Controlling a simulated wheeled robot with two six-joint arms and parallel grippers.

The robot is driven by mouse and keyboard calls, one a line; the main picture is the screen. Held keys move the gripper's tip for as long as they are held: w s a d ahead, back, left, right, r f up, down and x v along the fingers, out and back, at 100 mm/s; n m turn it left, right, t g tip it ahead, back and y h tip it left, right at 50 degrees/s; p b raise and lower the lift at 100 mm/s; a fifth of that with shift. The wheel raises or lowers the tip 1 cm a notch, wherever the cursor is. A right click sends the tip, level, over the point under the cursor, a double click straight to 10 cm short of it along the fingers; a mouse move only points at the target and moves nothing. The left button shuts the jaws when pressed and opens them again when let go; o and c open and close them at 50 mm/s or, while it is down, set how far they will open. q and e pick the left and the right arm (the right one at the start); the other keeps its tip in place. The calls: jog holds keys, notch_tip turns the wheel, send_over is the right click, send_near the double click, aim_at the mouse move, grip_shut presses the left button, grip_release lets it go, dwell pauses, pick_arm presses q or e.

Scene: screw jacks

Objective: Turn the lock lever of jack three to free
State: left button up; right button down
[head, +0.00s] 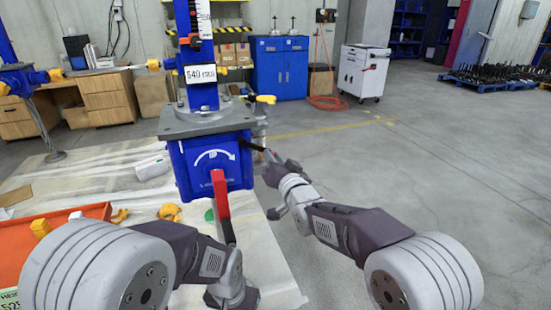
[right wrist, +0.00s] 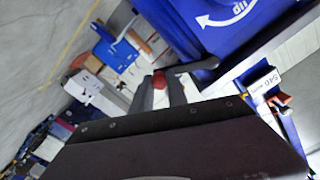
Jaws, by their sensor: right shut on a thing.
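A blue screw jack (head: 208,163) with a grey top plate stands in the middle of the head view. Its front face has a white curved arrow, and a tag on its column reads 540. A black lever (head: 252,147) sticks out from its right side. My right gripper (head: 272,163) is shut on the outer end of this lever; the right wrist view shows the lever (right wrist: 195,66) running into the fingers (right wrist: 160,90), with red between them. A red handle (head: 220,192) stands before the jack's front. My left gripper (head: 228,235) is near its dark lower end; its fingers cannot be made out.
An orange tray (head: 60,240) and yellow parts (head: 169,212) lie at the left. Another blue jack (head: 22,80) is at the far left. A blue cabinet (head: 279,68) and a white cart (head: 362,72) stand behind.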

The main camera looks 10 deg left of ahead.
jog(key=s+a+f+m+b, duration=0.4)
jog(key=a+m+b, duration=0.2)
jog(key=m, duration=0.6)
jog(key=shift+f+b, duration=0.35)
jog(key=shift+b, duration=0.5)
jog(key=shift+a, duration=0.1)
jog(key=c, duration=1.3)
grip_release()
jog(key=shift+s+r, duration=0.1)
jog(key=v, duration=0.9)
